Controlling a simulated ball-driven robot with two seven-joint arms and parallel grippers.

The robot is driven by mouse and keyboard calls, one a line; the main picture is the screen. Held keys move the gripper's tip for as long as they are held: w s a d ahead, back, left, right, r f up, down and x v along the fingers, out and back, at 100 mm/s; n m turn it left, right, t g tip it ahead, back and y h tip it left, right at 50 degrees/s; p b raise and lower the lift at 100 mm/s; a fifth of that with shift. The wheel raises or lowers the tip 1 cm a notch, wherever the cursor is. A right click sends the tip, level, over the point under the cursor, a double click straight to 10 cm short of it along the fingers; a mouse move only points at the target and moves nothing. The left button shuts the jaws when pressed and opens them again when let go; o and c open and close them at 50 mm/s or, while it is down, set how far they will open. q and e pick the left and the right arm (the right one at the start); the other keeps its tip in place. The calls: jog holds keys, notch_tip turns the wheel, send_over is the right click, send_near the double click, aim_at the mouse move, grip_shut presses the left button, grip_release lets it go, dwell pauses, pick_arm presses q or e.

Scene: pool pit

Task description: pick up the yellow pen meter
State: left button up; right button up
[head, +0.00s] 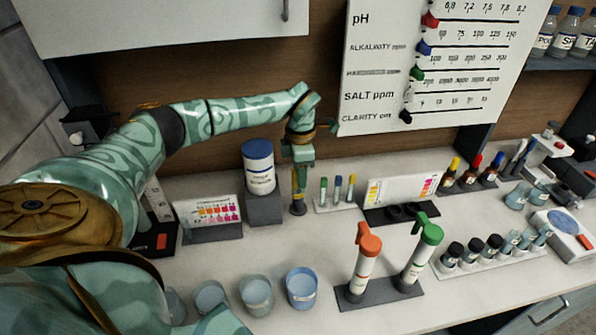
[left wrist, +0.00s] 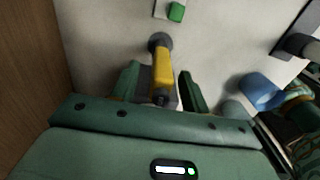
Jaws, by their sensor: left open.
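The yellow pen meter (head: 299,184) stands upright in a small dark round holder (head: 298,207) on the counter, in front of the brown back wall. My left gripper (head: 300,166) points down over its upper part. In the left wrist view the yellow pen meter (left wrist: 162,72) lies between the two green fingers of my left gripper (left wrist: 163,82), which are open with a gap on each side of it. Its foot sits in the dark holder (left wrist: 159,41). My right gripper is not in view.
A white tub with a blue lid (head: 258,168) stands just left of the meter. A small rack of colored vials (head: 336,203) stands close on the right. Orange-topped (head: 361,262) and green-topped (head: 418,252) bottles stand in front. Bare counter lies before the holder.

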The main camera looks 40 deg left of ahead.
pick_arm(q)
jog(key=shift+d+f, duration=0.1)
jog(key=shift+c, duration=0.3)
grip_shut()
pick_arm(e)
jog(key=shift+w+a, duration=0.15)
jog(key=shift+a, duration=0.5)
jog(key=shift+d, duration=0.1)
pick_arm(q)
jog(key=shift+r, duration=0.25)
notch_tip(320, 180, up, 10)
jog(key=shift+f+p, duration=0.2)
jog(key=shift+p, duration=0.55)
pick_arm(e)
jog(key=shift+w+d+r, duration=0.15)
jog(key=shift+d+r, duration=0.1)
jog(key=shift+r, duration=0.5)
